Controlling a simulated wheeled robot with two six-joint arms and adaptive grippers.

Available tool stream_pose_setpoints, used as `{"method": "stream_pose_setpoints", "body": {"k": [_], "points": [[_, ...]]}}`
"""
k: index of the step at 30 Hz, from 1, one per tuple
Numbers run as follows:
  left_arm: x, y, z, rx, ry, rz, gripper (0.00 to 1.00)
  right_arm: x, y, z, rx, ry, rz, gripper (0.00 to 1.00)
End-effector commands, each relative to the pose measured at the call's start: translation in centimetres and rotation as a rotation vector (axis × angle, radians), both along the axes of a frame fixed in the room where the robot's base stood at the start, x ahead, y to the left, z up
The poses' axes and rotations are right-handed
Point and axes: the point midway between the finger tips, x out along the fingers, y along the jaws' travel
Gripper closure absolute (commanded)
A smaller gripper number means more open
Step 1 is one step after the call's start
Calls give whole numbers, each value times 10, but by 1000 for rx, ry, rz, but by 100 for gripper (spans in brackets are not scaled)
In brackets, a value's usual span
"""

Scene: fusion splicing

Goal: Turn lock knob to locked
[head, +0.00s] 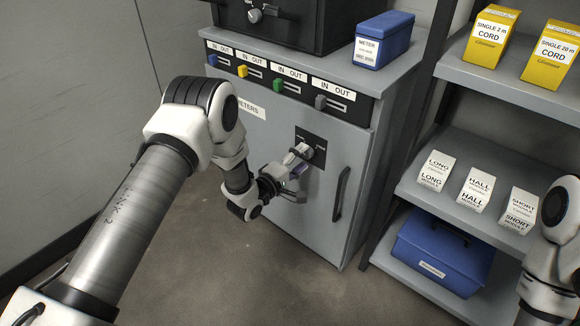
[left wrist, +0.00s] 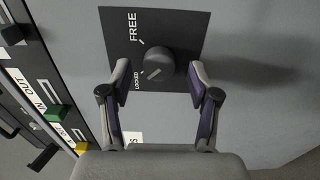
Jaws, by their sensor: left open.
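The lock knob (left wrist: 157,64) is a dark round knob on a black plate (left wrist: 118,27) marked FREE and LOCKED. A pale line on its face slants toward the lower left, roughly toward the LOCKED word. In the head view the plate (head: 319,143) sits on the grey cabinet front, with the knob partly hidden by my gripper. My left gripper (head: 299,162) is open in front of it. In the left wrist view its fingertips (left wrist: 160,76) stand on either side of the knob, with gaps. My right gripper is out of view.
The grey cabinet (head: 260,125) has coloured IN/OUT sliders above and a door handle (head: 341,194) right of the plate. A blue METER box (head: 383,42) stands on top. A shelf (head: 480,155) with packets and a blue case (head: 440,252) is at the right.

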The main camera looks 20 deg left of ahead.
Motion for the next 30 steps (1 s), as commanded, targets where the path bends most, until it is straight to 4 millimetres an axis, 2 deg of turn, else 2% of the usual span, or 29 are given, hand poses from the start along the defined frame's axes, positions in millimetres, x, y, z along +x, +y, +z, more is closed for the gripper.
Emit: {"method": "stream_pose_setpoints", "body": {"k": [9,13,17,30], "points": [[-73,28,0,-4,5,4,38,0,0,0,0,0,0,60],[-94,35,0,-3,3,3,38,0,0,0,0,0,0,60],[-102,37,0,-2,1,1,38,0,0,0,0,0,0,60],[-103,37,-1,-2,4,0,38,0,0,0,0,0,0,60]]}}
